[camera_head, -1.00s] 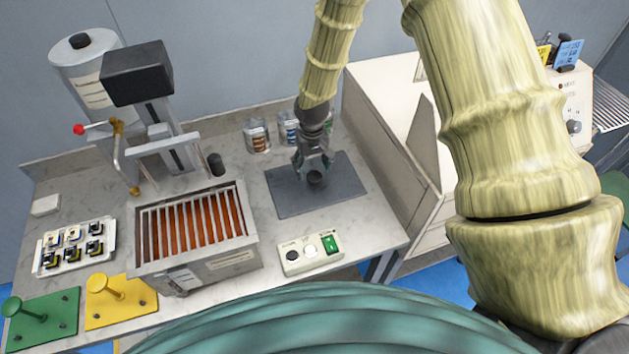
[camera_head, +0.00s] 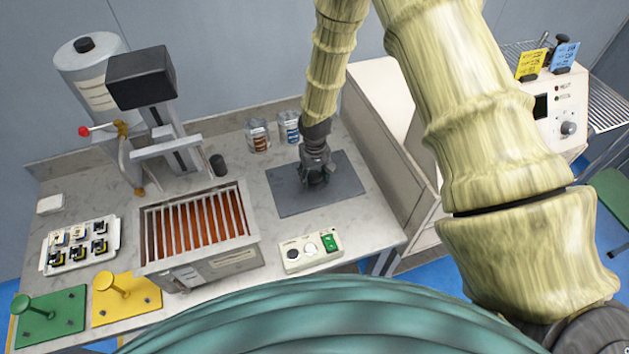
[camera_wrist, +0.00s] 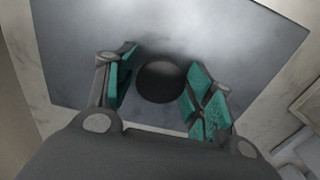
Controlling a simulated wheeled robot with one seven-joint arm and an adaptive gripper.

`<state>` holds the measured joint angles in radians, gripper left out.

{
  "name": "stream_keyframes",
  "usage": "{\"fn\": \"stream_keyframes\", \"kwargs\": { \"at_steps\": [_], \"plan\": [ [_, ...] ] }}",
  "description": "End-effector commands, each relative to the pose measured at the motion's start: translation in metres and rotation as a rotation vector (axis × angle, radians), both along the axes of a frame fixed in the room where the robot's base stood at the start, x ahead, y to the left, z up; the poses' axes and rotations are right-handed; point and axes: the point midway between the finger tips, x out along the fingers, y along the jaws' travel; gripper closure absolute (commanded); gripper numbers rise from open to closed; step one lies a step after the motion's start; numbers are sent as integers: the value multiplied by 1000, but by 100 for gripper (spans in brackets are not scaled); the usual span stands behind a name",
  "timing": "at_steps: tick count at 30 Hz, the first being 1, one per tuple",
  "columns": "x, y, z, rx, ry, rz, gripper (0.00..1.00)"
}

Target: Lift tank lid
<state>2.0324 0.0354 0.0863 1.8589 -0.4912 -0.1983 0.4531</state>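The tank lid is a flat grey plate (camera_head: 338,194) lying on the marble bench, right of the slatted tank. Its round black knob (camera_wrist: 160,82) shows in the wrist view between my fingers. My gripper (camera_wrist: 158,92) is open around the knob, with teal pads on both sides and visible gaps. In the head view my gripper (camera_head: 314,178) is low over the plate and hides the knob. The plate lies flat.
The tank (camera_head: 205,232) has bars over an orange-brown inside. A control box (camera_head: 310,252) stands in front of the plate, and cans (camera_head: 258,136) stand behind it. A cream cabinet (camera_head: 392,150) rises to the right.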

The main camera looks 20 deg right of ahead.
Motion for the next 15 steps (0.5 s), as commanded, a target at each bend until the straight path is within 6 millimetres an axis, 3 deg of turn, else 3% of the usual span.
{"fn": "stream_keyframes", "kwargs": {
  "at_steps": [1,7,15],
  "plan": [
    [0,0,0,0,0,0,63],
    [0,0,0,0,0,0,98],
    [0,0,1,0,-1,0,98]
  ]
}}
